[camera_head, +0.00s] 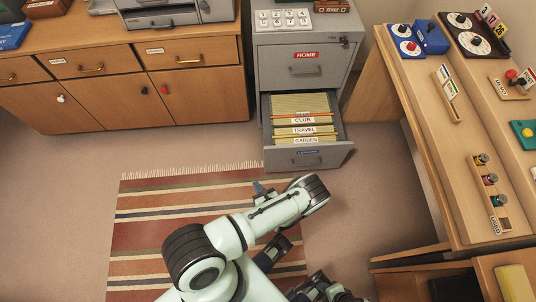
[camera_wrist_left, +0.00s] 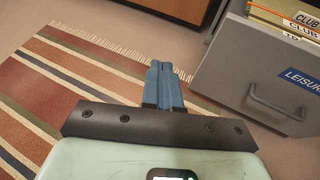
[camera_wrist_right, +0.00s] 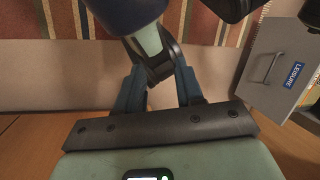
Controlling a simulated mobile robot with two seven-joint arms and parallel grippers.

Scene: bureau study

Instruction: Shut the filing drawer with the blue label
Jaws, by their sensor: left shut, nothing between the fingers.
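The filing drawer with the blue label (camera_head: 307,160) is the lower drawer of the grey cabinet. It stands pulled well out, with hanging folders inside. Its grey front, blue LEISURE label and bar handle also show at the right of the left wrist view (camera_wrist_left: 240,95) and the right wrist view (camera_wrist_right: 272,70). My left gripper (camera_head: 262,189) is shut and empty, over the rug to the left of the drawer front and apart from it. Its blue fingers show together in the left wrist view (camera_wrist_left: 161,72). My right gripper (camera_wrist_right: 158,82) is open, with parts of my own arm seen beyond its fingers.
The upper cabinet drawer (camera_head: 304,66), with a red HOME label, is shut. A wooden sideboard (camera_head: 125,75) stands at the left and a wooden desk (camera_head: 440,150) at the right. A striped rug (camera_head: 150,220) lies on the floor in front.

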